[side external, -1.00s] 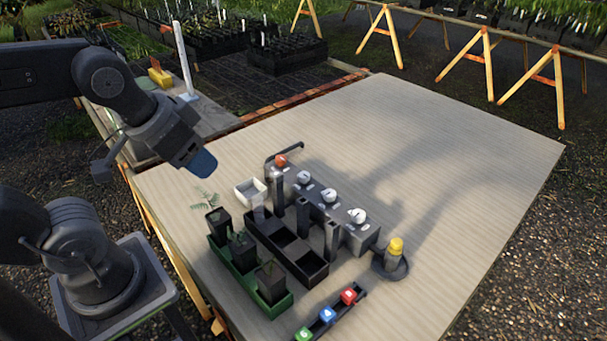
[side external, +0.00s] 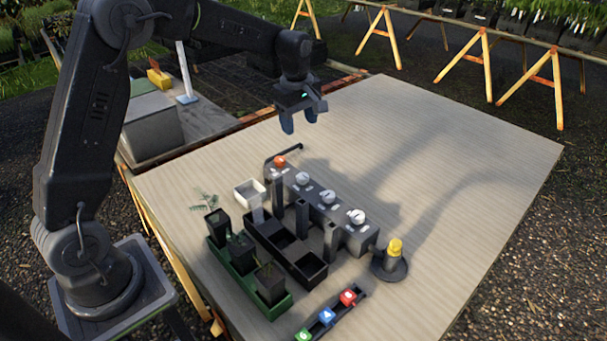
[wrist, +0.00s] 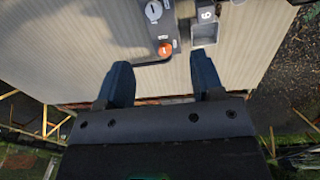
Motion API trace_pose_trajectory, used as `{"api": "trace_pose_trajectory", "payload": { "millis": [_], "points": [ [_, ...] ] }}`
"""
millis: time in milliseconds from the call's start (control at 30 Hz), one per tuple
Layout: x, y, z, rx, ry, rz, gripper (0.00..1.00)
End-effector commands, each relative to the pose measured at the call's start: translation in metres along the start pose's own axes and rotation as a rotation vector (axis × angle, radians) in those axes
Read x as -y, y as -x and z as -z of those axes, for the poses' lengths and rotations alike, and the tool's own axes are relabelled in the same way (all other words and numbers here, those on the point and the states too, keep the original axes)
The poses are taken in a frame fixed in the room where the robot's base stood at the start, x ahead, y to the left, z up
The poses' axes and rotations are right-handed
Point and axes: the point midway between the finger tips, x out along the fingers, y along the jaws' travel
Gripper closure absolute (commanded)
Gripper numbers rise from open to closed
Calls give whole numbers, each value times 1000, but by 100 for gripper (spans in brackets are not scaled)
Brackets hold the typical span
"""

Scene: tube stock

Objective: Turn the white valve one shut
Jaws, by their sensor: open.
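A grey valve block (side external: 313,209) stands on the table with a row of knobs on top. One orange-red knob (side external: 281,161) is at its far end, followed by three white valves: a far one (side external: 303,178), a middle one (side external: 328,196) and a near one (side external: 357,215). I cannot read which is number one. My gripper (side external: 300,120) is open and empty, pointing down, well above the table near the block's far end. In the wrist view the orange-red knob (wrist: 165,49) shows just beyond my fingers (wrist: 164,80), and one white valve (wrist: 153,11) lies farther up.
Beside the block are a black tray (side external: 313,280), a green tray with potted seedlings (side external: 222,258) and a small pale box (side external: 248,186). A yellow-topped post (side external: 395,248) and a strip with coloured buttons (side external: 330,312) are at the near end. The table's right side is clear.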

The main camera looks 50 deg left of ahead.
Motion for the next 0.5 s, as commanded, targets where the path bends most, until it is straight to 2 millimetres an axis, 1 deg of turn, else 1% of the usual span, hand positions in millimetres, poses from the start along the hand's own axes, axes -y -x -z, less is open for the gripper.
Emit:
{"api": "trace_pose_trajectory", "payload": {
  "millis": [33, 133, 200, 300, 433, 500],
  "points": [
    [-9, -18, 7, 5, 67, 25, 39],
    [-20, -41, 16, 8, 173, 52, 39],
    [-25, -51, 20, 8, 222, 63, 39],
    [-27, -59, 22, 8, 256, 72, 39],
    [-27, -70, 23, 8, 263, 75, 39],
    [-26, -79, 22, 8, 262, 75, 39]
  ]
}}
